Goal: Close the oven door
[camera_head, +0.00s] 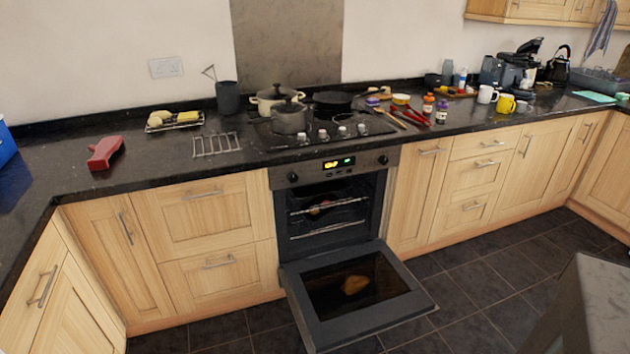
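The oven (332,212) is built in under the dark counter, between wooden cabinets. Its door (402,318) is hinged at the bottom and hangs wide open, lying about flat out over the floor. The door's inner glass faces up and shows a brownish patch. Inside the open cavity are wire racks, and something small and brownish is on the upper one. The control panel above has a lit display and knobs. My gripper does not show in this view.
Dark floor tiles (480,290) are free to the right of the door. A grey-topped block (596,300) stands at the lower right. Pots (289,117) stand on the hob above the oven.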

